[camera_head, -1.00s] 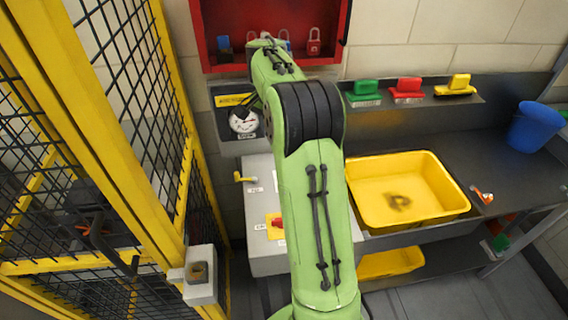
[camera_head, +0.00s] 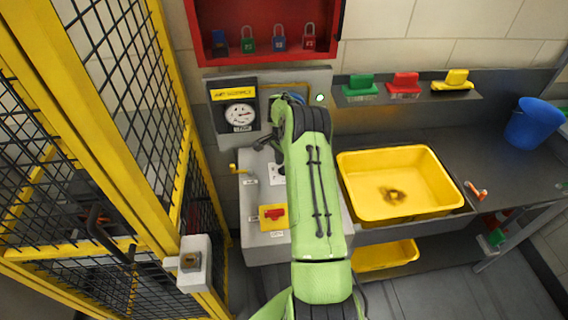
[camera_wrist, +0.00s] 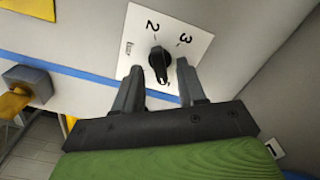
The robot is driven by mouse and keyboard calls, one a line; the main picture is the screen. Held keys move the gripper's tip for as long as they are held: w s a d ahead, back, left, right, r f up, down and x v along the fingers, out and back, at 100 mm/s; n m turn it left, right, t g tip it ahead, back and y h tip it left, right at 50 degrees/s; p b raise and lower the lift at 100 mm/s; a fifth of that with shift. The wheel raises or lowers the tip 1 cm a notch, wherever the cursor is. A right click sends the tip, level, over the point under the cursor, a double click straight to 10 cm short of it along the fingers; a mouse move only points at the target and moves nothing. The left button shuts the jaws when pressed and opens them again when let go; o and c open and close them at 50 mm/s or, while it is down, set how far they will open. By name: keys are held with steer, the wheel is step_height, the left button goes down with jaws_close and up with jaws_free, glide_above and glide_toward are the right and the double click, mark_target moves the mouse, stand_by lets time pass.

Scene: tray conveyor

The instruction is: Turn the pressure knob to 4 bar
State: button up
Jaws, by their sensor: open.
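The pressure knob (camera_wrist: 158,64) is black and sits on a white scale plate (camera_wrist: 140,28) in the wrist view. I cannot tell surely which figure the knob points to. My gripper (camera_wrist: 159,70) is open, with one finger on each side of the knob in the picture; I cannot tell whether they touch it. In the head view the plate (camera_head: 276,174) shows on the grey cabinet beside my arm. The round gauge (camera_head: 240,115) is above left; its reading is too small to tell.
A yellow lever (camera_head: 237,169) and a red switch on a yellow plate (camera_head: 273,216) are on the cabinet. A yellow bin (camera_head: 350,190) stands right of my arm. The yellow mesh fence (camera_head: 165,200) is at left. The red padlock box (camera_head: 270,58) hangs above.

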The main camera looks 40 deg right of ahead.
steer(key=shift+f, duration=0.6)
jaws_close()
steer(key=shift+n+b, duration=0.3)
steer(key=shift+b, duration=0.05)
steer(key=shift+f+n+b, duration=0.1)
steer(key=shift+n+b, duration=0.55)
steer(key=shift+n, duration=0.35)
steer(key=n+b, duration=0.1)
steer(key=n, duration=0.1)
steer(key=shift+n, duration=0.4)
steer(key=n+b, duration=0.1)
steer(key=n, duration=0.5)
steer(key=shift+w+a+b, duration=0.1)
steer(key=shift+b, duration=0.25)
steer(key=shift+n, duration=0.3)
